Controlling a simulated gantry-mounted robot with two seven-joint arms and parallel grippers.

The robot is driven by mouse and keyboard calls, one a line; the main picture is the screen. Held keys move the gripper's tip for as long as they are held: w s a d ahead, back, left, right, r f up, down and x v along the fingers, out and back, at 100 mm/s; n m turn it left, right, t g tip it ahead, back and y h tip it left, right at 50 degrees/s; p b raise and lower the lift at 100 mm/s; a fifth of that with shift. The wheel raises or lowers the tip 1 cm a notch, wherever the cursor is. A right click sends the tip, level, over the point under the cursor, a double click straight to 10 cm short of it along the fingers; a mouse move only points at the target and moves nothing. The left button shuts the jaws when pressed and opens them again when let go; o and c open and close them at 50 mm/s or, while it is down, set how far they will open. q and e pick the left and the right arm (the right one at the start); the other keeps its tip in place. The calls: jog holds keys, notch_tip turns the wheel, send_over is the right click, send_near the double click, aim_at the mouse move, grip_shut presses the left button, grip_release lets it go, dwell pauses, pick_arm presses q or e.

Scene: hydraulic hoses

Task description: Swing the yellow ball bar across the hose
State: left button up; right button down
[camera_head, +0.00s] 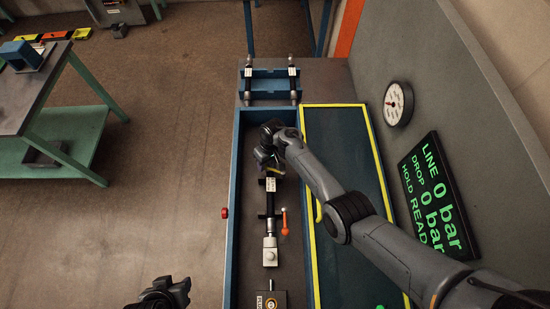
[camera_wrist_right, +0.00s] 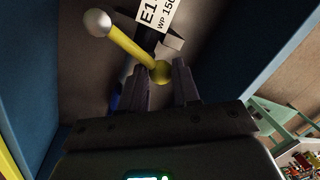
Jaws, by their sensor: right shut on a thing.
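The yellow ball bar shows best in the right wrist view (camera_wrist_right: 130,46). It has a pale ball at its far end and a yellow ball at its near end. My right gripper (camera_wrist_right: 162,80) is shut on the yellow ball end. In the head view my right gripper (camera_head: 264,155) is down in the blue trough, and a short yellow piece of the bar (camera_head: 276,171) shows beside it. The black hose (camera_head: 270,205) with a white label lies along the trough. My left gripper (camera_head: 172,292) is at the bottom edge, away from the trough; its jaws are unclear.
An orange-handled lever (camera_head: 285,222) and a pale block (camera_head: 270,257) sit near the hose. The blue trough wall (camera_head: 234,190) and a yellow-edged panel (camera_head: 340,250) flank it. A gauge (camera_head: 397,104) and a display reading 0 bar (camera_head: 435,195) are at right.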

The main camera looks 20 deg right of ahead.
jog(key=shift+s+a+r+n, duration=0.2)
jog(key=shift+s+a+n, duration=0.25)
jog(key=shift+n, duration=0.35)
jog(key=shift+s+a+f+n+g+p, duration=0.1)
jog(key=shift+s+a+n+g+p, duration=0.2)
jog(key=shift+n, duration=0.35)
jog(key=shift+s+a+n+g+p, duration=0.1)
jog(key=shift+s+n+p, duration=0.2)
jog(key=shift+s+n, duration=0.25)
jog(key=c, duration=0.8)
grip_release()
jog(key=shift+d+f, duration=0.1)
jog(key=shift+f, duration=0.05)
